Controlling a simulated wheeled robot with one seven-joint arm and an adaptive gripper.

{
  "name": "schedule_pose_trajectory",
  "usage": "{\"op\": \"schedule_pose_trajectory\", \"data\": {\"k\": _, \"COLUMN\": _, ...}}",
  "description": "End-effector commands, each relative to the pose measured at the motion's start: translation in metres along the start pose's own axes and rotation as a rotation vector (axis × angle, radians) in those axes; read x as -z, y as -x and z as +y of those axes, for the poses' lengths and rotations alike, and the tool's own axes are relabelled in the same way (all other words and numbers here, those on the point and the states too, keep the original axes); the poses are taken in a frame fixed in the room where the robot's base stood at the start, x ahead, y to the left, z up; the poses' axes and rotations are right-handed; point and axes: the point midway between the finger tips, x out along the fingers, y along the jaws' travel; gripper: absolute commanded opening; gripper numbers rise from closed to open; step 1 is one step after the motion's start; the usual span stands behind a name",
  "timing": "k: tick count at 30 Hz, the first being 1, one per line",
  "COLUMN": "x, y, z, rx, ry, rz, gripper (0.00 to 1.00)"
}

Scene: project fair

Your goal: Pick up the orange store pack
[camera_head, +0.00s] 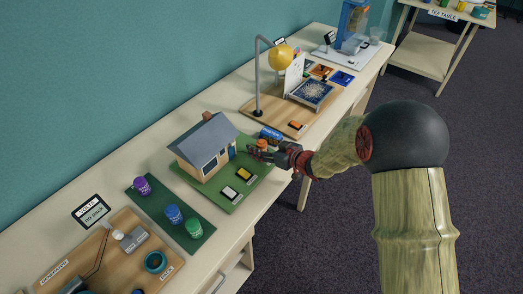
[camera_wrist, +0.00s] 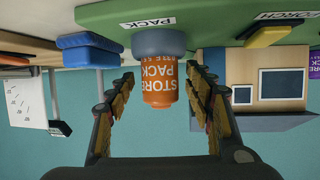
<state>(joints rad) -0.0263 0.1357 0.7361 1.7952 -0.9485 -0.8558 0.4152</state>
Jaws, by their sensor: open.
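The orange store pack (camera_wrist: 158,85) is a small orange cylinder with white lettering reading STORE PACK. In the wrist view, which is upside down, it sits against a round grey-blue base (camera_wrist: 159,42) on the green board, by a label reading PACK. My gripper (camera_wrist: 158,88) is open, with one finger on each side of the pack and a visible gap to each. In the head view the pack (camera_head: 262,144) shows small beside my gripper (camera_head: 262,152), partly hidden by it.
A model house (camera_head: 205,147) stands close by on the green board (camera_head: 225,200). A blue block (camera_head: 270,133) lies near the pack. Yellow (camera_head: 244,174) and white (camera_head: 230,192) switches sit in front. A lamp (camera_head: 280,57) stands farther back. Purple, blue and green cylinders stand to the left.

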Motion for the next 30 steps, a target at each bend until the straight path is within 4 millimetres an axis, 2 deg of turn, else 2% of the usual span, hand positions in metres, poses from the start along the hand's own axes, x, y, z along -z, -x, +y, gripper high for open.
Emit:
{"op": "schedule_pose_trajectory", "data": {"k": 3, "x": 0.0007, "y": 0.0007, "z": 0.0001, "rx": 0.000, "ry": 0.000, "rz": 0.000, "gripper": 0.53}}
{"op": "schedule_pose_trajectory", "data": {"k": 30, "x": 0.0003, "y": 0.0009, "z": 0.0000, "rx": 0.000, "ry": 0.000, "rz": 0.000, "gripper": 0.03}}
